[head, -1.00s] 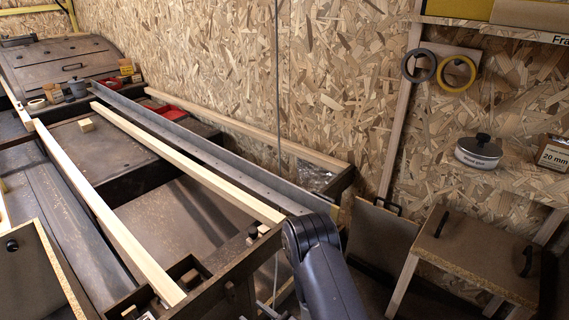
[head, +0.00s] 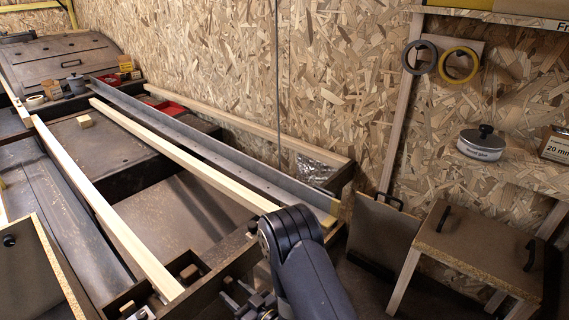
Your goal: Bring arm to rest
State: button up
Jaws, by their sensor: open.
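My dark arm rises from the bottom middle of the head view, and its rounded joint stands in front of the near end of the wooden frame. My gripper (head: 230,293) shows low in the picture, just left of the arm, partly cut off by the lower edge. Its small dark fingers point left and are apart. I see nothing held between them.
Long pale wooden strips (head: 108,208) and a grey metal rail (head: 215,145) run along the dark bench beside the arm. A small wood block (head: 84,121) lies on it. A handled stool (head: 475,241), leaning panel (head: 382,230) and glue tin (head: 482,146) are at right.

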jog(key=m, duration=0.6)
jog(key=shift+m, duration=0.4)
dwell(0.3)
